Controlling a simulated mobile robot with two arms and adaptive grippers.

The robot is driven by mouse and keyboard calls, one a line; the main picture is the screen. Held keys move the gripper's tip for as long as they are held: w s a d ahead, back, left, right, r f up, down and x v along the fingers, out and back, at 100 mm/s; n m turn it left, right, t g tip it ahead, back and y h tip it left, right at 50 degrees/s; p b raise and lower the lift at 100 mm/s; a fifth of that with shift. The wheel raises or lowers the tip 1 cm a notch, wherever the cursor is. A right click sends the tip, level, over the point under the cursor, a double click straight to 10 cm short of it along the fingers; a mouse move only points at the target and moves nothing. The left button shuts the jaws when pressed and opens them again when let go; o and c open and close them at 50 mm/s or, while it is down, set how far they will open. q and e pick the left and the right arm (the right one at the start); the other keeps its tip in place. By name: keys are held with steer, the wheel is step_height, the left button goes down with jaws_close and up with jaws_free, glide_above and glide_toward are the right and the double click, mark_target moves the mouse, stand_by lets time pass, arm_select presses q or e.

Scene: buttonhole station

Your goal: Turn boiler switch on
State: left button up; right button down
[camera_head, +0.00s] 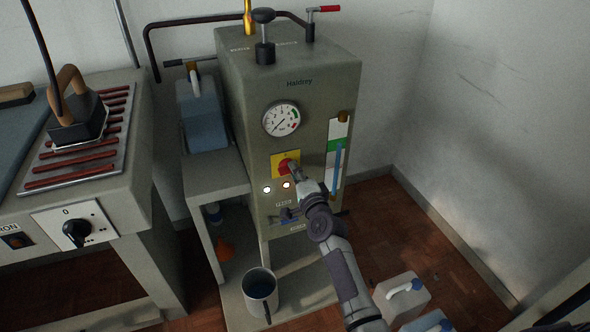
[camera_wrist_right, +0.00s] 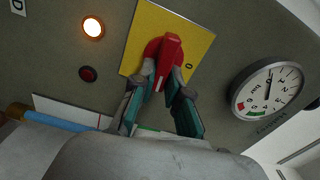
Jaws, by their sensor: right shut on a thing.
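In the wrist view one lamp (camera_wrist_right: 93,27) glows and a red one (camera_wrist_right: 87,73) looks dark. My left gripper is not in view.
An ironing table with an iron (camera_head: 75,125) and knob (camera_head: 76,233) stands left. A mug (camera_head: 260,287) stands below the boiler. Jugs (camera_head: 402,296) stand on the floor at right.

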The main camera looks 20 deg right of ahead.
steer(key=shift+m, duration=0.6)
steer(key=c, duration=1.2)
jaws_free()
steer(key=shift+f, duration=0.1)
steer(key=shift+o, duration=0.2)
steer(key=s, duration=1.2)
steer(key=shift+d, duration=0.2)
